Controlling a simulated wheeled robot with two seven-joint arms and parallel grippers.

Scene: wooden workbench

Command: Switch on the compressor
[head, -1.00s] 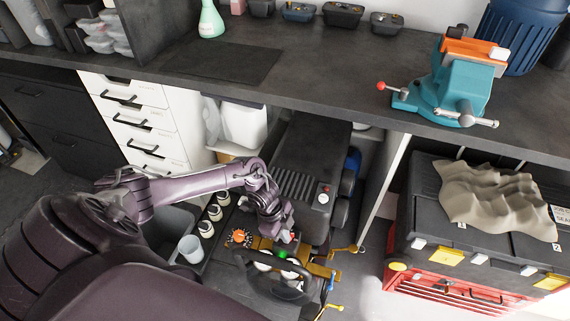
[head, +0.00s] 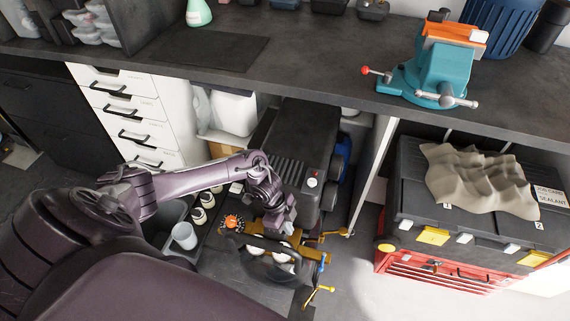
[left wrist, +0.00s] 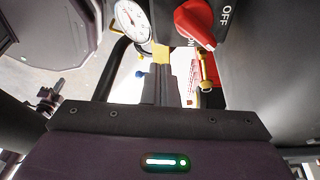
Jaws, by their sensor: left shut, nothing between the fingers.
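The compressor (head: 297,147) is a dark machine under the workbench, with a ribbed top and a gauge and fittings at its front. Its red rotary switch (left wrist: 197,22) shows in the left wrist view on a black box. OFF is printed at its right, and ON is partly hidden below it. In the head view the switch is hidden around my gripper. My left gripper (head: 287,228) is at the compressor's front; its closed, empty fingers (left wrist: 163,78) point toward the area just below and left of the switch. I cannot tell whether they touch it. My right gripper is out of view.
A white-faced gauge (left wrist: 131,20) sits left of the switch. Brass fittings (head: 318,254) stick out at the front. A grey bin with a cup (head: 185,236) and several small jars stand left. A red tool chest (head: 440,272) stands right, with open floor between.

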